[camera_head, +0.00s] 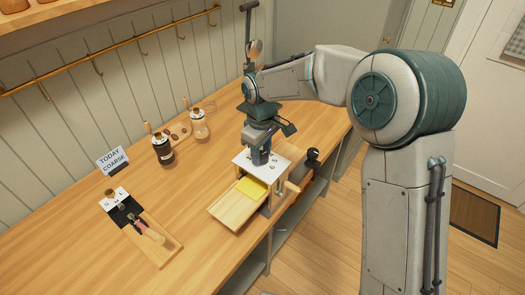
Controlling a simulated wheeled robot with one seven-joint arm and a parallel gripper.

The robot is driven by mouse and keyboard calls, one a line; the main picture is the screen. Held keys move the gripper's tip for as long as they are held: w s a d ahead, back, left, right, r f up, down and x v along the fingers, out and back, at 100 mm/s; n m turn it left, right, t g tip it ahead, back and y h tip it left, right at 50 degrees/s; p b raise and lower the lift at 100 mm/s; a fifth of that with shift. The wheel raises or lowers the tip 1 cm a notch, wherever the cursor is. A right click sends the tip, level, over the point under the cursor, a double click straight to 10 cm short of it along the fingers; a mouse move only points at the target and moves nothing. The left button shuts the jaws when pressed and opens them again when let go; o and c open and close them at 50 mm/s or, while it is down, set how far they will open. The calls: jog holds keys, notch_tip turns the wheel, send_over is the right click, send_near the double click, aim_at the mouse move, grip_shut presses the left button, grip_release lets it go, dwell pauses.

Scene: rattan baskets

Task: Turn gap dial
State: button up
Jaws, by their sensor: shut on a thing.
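The machine has a white top plate (248,165) with black marks, one of which looks like a 6. My gripper (261,158) points straight down and touches the middle of this plate. It is shut on the gap dial, which the fingers hide almost entirely, so its setting cannot be read. A sign (113,160) at the left reads "TODAY COARSE".
A yellow piece (251,188) and a pale wooden tray (232,212) are at the machine's front. A dark-knobbed handle (312,155) is at its right. Jars (163,150) stand behind, left. A board with tools (155,243) lies front left. The counter between is clear.

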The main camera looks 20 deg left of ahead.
aim_at(261, 155)
jog(key=shift+a+r, duration=0.1)
jog(key=shift+a, duration=0.05)
jog(key=o, duration=1)
notch_tip(261, 155, up, 14)
jog(key=shift+f+b, duration=0.15)
jog(key=shift+b, duration=0.45)
